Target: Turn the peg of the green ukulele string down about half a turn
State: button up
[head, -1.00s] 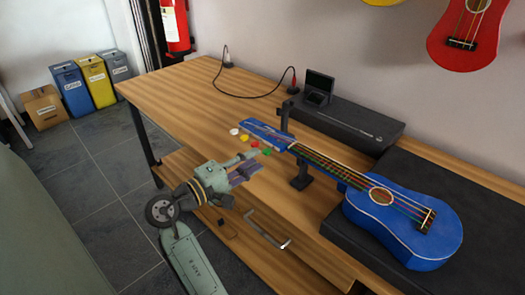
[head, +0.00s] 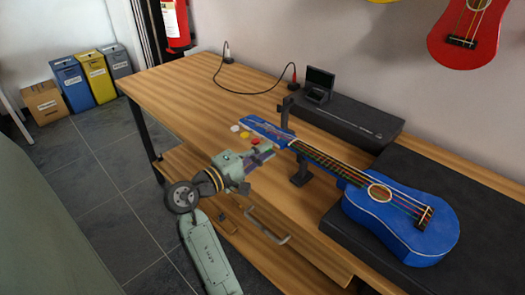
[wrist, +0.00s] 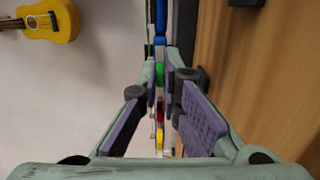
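The blue ukulele (head: 402,222) lies with its body on a black case and its neck on a dark stand. Its headstock (head: 262,130) points left, with white, yellow and red pegs (head: 255,142) showing along its near side. My gripper (head: 262,153) is at the peg row and hides the green peg in the head view. In the wrist view the green peg (wrist: 160,73) sits between my fingertips (wrist: 160,78), with very narrow gaps beside it; firm contact is not visible. The red peg (wrist: 160,110) and yellow peg (wrist: 160,138) show below it, between the purple finger pads.
The dark stand (head: 299,175) is close to the right of my gripper. A drawer handle (head: 268,228) is on the table's front. A black box (head: 355,120) lies at the back by the wall. The wooden table (head: 185,100) is clear at left.

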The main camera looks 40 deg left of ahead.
jog(key=shift+f+m+b, duration=0.1)
jog(key=shift+m+b, duration=0.2)
grip_shut()
jog(key=m+b, duration=0.3)
jog(key=shift+f, duration=0.1)
jog(key=m+b, duration=0.5)
jog(key=shift+m+g, duration=0.3)
jog(key=m+b, duration=0.4)
jog(key=shift+y, duration=0.4)
jog(key=m+b, duration=0.4)
jog(key=shift+d+y, duration=0.1)
jog(key=shift+y, duration=0.2)
jog(key=m+b, duration=0.5)
jog(key=shift+m, duration=0.3)
jog(key=m+b, duration=0.5)
jog(key=shift+y, duration=0.4)
jog(key=m+b, duration=0.2)
jog(key=m, duration=0.1)
jog(key=shift+b, duration=0.4)
jog(key=shift+m+t+b, duration=0.4)
jog(key=shift+m+b, duration=0.5)
jog(key=shift+m, duration=0.8)
